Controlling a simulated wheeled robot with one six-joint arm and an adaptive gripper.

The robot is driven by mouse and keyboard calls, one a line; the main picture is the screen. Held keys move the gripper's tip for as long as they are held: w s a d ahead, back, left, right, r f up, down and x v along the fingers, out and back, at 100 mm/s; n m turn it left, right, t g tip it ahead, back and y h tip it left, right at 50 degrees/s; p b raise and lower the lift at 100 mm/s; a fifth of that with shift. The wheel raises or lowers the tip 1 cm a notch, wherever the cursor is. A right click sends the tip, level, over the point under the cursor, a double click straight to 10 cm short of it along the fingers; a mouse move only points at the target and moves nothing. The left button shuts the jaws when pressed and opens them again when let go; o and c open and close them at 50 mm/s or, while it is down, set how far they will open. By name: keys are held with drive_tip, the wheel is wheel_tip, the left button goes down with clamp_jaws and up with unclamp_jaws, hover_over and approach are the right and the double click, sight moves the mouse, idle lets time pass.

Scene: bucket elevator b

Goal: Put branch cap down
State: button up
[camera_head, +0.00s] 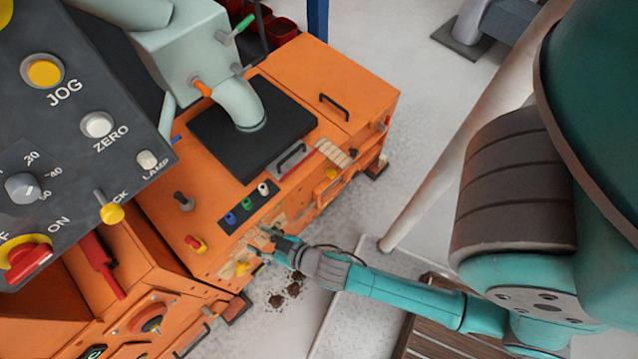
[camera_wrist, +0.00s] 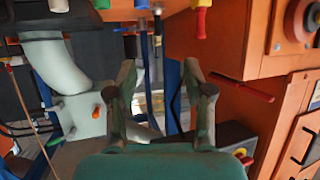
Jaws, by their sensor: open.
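My gripper (camera_head: 264,236) is at the front edge of the orange machine's top (camera_head: 225,165) in the head view. In the wrist view my gripper (camera_wrist: 160,82) has its two fingers wide apart, with nothing held between them. I cannot pick out the branch cap for certain. A small yellow part (camera_head: 242,268) lies close to my gripper on the machine's front, but I cannot tell what it is. A pale branching pipe (camera_head: 240,105) rises from a black plate on the machine; it also shows in the wrist view (camera_wrist: 55,65).
A dark control panel (camera_head: 70,120) with knobs fills the upper left. Coloured knobs (camera_head: 247,204) and a red-and-yellow switch (camera_head: 195,243) stand close to my gripper. A red lever (camera_wrist: 240,88) sticks out at right in the wrist view. Brown debris (camera_head: 285,292) lies on the floor.

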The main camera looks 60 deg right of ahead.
drive_tip(key=s+d+r+t, duration=0.1)
drive_tip(key=s+r, duration=1.8)
drive_tip(key=s, duration=0.2)
drive_tip(key=shift+s, duration=0.25)
drive_tip(key=shift+r, duration=0.1)
